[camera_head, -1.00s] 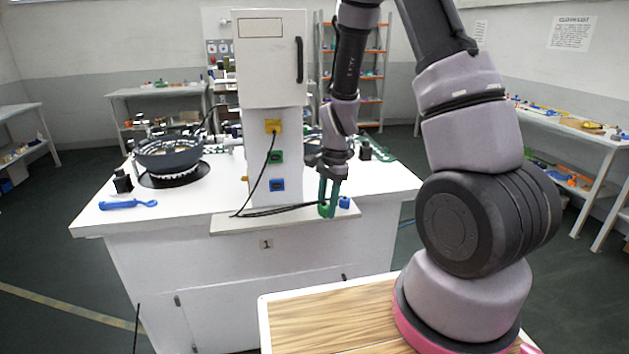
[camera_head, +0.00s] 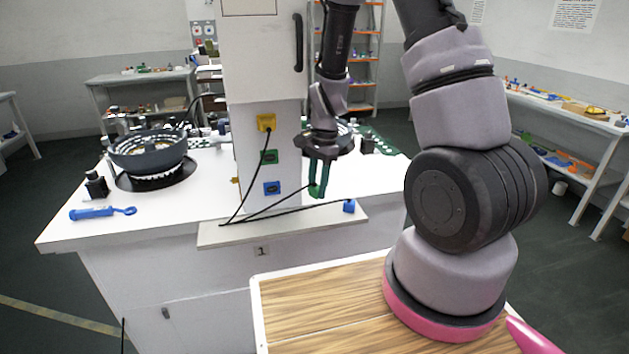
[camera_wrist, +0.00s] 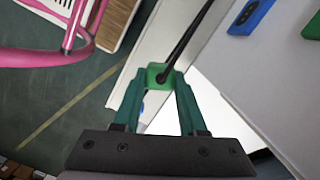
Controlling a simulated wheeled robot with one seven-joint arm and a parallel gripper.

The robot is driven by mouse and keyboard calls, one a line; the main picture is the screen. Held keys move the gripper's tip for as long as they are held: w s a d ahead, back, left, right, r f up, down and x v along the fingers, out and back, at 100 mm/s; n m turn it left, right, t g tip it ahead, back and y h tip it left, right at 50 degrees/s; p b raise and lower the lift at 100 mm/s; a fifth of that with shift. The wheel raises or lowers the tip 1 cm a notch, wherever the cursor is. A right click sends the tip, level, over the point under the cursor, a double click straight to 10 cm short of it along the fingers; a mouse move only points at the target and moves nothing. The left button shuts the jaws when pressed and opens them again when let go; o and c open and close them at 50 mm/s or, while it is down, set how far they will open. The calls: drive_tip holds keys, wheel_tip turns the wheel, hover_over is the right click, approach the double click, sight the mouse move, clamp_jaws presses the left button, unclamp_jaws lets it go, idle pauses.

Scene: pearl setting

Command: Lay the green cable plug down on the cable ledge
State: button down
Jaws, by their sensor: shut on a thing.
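The green cable plug (camera_head: 315,192) is held between the green fingers of my gripper (camera_head: 317,186), which is shut on it. It hangs above the right part of the cable ledge (camera_head: 215,236), apart from the surface, with its black cable trailing to the left. In the wrist view the green plug (camera_wrist: 159,76) sits between the fingertips, with the pale ledge (camera_wrist: 130,88) below it. The blue cable plug (camera_head: 349,206) lies near the ledge's right end. A green socket (camera_head: 270,157) is on the white column.
The white column (camera_head: 240,85) stands behind the ledge, with a yellow socket (camera_head: 266,122) and a blue socket (camera_head: 272,188). Cables lie across the ledge. A blue tool (camera_head: 100,213) and a dark round fixture (camera_head: 148,150) are on the worktop at left.

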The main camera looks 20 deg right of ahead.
sight(315, 216)
drive_tip(key=shift+w+f, duration=0.15)
drive_tip(key=shift+f, duration=3.15)
drive_tip(key=shift+f, duration=0.15)
drive_tip(key=shift+c, duration=1.9)
unclamp_jaws()
